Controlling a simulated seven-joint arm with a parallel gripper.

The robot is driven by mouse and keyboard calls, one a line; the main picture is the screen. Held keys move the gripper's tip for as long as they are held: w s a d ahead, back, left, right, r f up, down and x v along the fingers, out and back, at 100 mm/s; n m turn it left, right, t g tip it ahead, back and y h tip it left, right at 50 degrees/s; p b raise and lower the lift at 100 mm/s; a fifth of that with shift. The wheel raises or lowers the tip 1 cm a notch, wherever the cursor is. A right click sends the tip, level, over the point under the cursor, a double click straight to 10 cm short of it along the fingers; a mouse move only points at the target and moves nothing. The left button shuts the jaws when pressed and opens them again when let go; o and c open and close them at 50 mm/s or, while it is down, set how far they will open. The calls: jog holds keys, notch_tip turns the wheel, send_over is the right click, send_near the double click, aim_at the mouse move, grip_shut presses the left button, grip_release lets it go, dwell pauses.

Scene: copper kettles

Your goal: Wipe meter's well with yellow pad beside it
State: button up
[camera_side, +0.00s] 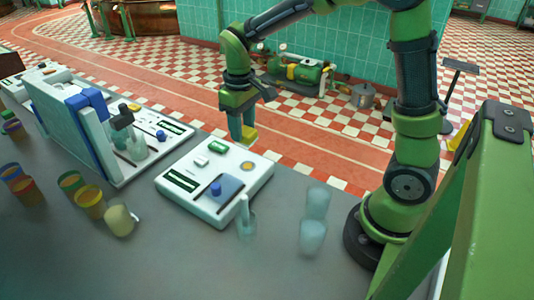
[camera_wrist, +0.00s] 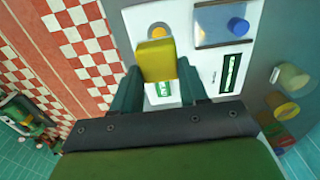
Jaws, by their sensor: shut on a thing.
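The white meter (camera_side: 240,192) sits on the grey table in the side view, with a dark display, a green part and a blue square with a blue knob (camera_side: 216,188). A round orange-yellow spot (camera_side: 247,166) is on its top near the right; it also shows in the wrist view (camera_wrist: 157,31). I cannot tell for sure whether this spot is the well. My gripper (camera_side: 242,134) is shut on the yellow pad (camera_wrist: 156,60). It holds the pad above the meter's far edge, apart from its surface. The pad hides part of the meter in the wrist view.
Clear glasses (camera_side: 312,236) stand right of the meter, with another glass vessel (camera_side: 246,218) at its near corner. Another white device (camera_side: 150,165) and several coloured cups (camera_side: 90,202) are on the left. The front of the table is bare.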

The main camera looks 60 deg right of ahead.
jog(key=shift+f, duration=2.3)
jog(key=r, duration=0.1)
jog(key=a+r, duration=0.1)
jog(key=r, duration=0.2)
jog(key=shift+a, duration=0.3)
jog(key=shift+f, duration=4)
jog(key=shift+d, duration=1.65)
jog(key=shift+c, duration=0.4)
jog(key=shift+a+f, duration=0.1)
jog(key=shift+a, duration=1.65)
jog(key=shift+d+r, duration=0.1)
jog(key=shift+r, duration=4.05)
jog(key=shift+w, duration=0.1)
